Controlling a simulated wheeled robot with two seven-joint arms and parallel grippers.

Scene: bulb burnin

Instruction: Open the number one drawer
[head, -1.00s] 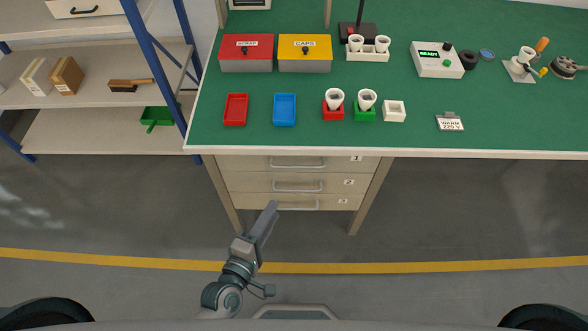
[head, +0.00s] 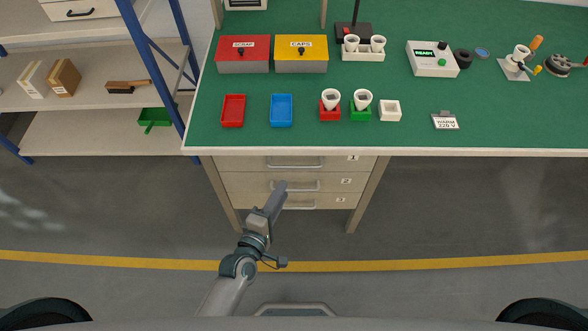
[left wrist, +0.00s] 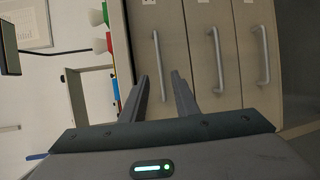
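The number one drawer (head: 240,163) is the top one of the cabinet under the bench and looks shut. Its bar handle (head: 295,167) also shows in the left wrist view (left wrist: 157,60), where the picture is turned sideways. My left gripper (head: 280,187) is in front of the drawers, near the second drawer's handle in the head view. In the left wrist view its two fingers (left wrist: 160,78) are apart and empty, with the lower end of the top handle showing between them. I cannot tell how far the handle is from the fingers. My right gripper is not in view.
The second drawer (head: 240,182) and third drawer (head: 245,200) sit below, both looking shut. The green bench top (head: 400,75) overhangs above with bins, bulbs and a tester. A blue-framed shelf (head: 90,75) stands at left. The floor in front is clear.

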